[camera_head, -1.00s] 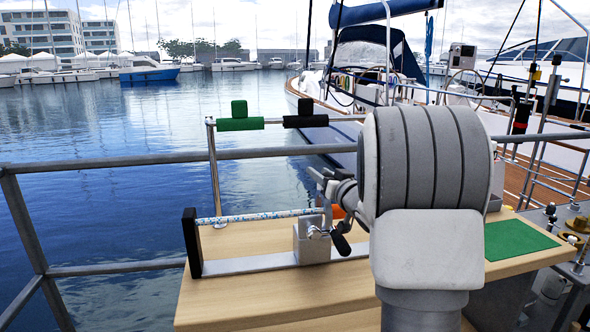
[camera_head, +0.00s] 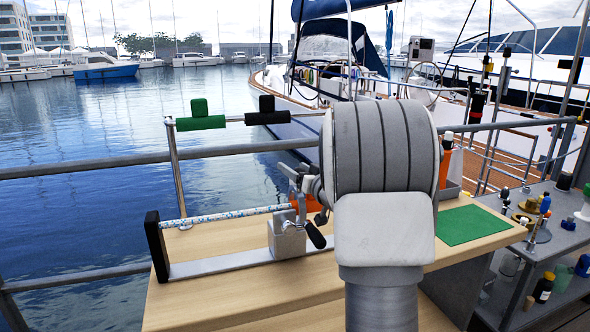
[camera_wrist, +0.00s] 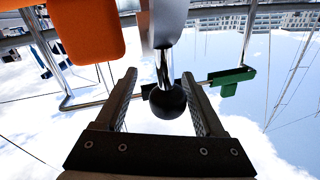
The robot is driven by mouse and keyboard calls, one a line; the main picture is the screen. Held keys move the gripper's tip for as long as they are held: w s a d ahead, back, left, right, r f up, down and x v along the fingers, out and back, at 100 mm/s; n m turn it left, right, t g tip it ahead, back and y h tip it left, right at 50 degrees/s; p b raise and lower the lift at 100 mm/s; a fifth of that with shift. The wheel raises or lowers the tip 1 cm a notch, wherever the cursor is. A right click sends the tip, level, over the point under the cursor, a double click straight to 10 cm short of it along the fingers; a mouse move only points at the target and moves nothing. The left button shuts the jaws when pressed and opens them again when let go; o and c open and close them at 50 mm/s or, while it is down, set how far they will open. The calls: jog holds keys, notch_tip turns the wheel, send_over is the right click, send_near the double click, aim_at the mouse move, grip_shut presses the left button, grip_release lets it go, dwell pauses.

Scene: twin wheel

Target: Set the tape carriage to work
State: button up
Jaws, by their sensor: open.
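The bench jig has a flat metal bar with a black upright end plate (camera_head: 157,246), a blue-flecked white rope (camera_head: 228,214) and a grey metal block (camera_head: 286,240). A black-handled lever (camera_head: 315,235) sits on the block. In the wrist view my gripper (camera_wrist: 160,76) is open; a black ball knob (camera_wrist: 168,102) on a shiny stem shows between its fingers, with no grip visible. In the head view my gripper (camera_head: 294,179) is partly hidden behind my arm, above the block. I cannot tell which part is the tape carriage.
An orange part (camera_head: 305,203) is beside the block; an orange part (camera_wrist: 85,28) also shows in the wrist view. A green piece (camera_head: 200,120) and black piece (camera_head: 266,115) hang on the rail. A green mat (camera_head: 468,225) and cluttered shelf (camera_head: 570,240) are right.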

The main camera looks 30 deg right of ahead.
jog(key=s+p, duration=0.2)
jog(key=s, duration=1.5)
jog(key=shift+s, duration=0.2)
jog(key=shift+a, duration=0.1)
jog(key=w+a+r+n+g+h, duration=0.25)
jog(key=a+n+g, duration=0.2)
jog(key=a, duration=0.65)
jog(key=s+a+f+m+g+y, duration=0.1)
jog(key=s+a+f+g, duration=0.25)
jog(key=s+a, duration=0.5)
jog(key=s+a+f+m+g+y, duration=0.1)
jog(key=s+a+f+g, duration=0.3)
jog(key=s, duration=0.8)
notch_tip(320, 180, up, 17)
jog(key=p, duration=1.6)
jog(key=shift+s+a+f, duration=0.2)
jog(key=shift+s+a, duration=0.25)
